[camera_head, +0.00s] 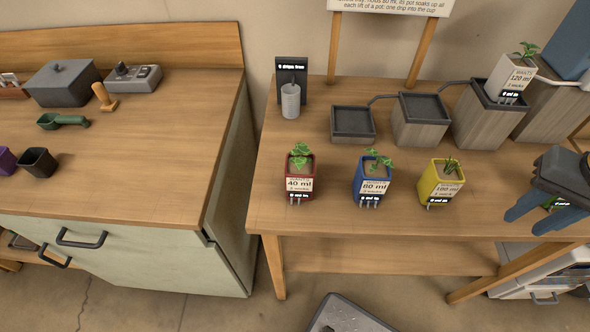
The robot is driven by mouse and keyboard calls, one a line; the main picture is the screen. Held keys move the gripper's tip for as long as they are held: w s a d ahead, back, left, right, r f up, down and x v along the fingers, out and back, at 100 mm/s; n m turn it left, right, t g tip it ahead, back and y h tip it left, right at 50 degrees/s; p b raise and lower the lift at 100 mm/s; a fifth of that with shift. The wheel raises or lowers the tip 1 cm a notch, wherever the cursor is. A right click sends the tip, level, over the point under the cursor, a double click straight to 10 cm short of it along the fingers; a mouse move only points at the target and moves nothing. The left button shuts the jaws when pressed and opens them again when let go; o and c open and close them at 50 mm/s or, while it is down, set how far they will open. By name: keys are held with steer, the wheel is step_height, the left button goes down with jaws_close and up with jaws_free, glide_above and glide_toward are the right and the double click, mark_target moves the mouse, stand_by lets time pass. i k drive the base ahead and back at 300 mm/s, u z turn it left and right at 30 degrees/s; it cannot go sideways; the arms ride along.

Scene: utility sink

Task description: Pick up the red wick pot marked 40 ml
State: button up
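The red pot marked 40 ml (299,190) stands upright on the right-hand wooden table, near its front edge, with a small green plant in it. A blue pot marked 80 ml (367,190) stands to its right. A yellow pot (440,186) stands further right; its label looks like 160 ml. My gripper (522,225) is at the far right, well away from the red pot. Its two blue fingers are apart, and I see nothing held between them. A green thing with a dark label (554,204) shows partly behind the fingers, mostly hidden.
Stepped grey-topped trays (420,121) stand behind the pots, with a white pot marked 120 ml (511,78) on the tall one. A ribbed cup (290,102) stands at back left. A gap separates the left counter (150,140). The tabletop around the red pot is clear.

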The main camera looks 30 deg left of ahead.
mark_target(300, 165)
steer(key=u, duration=0.35)
steer(key=k, duration=0.55)
steer(key=z, duration=0.65)
steer(key=k, duration=1.1)
steer(key=u, duration=0.7)
steer(key=i, duration=0.5)
steer(key=u, duration=0.1)
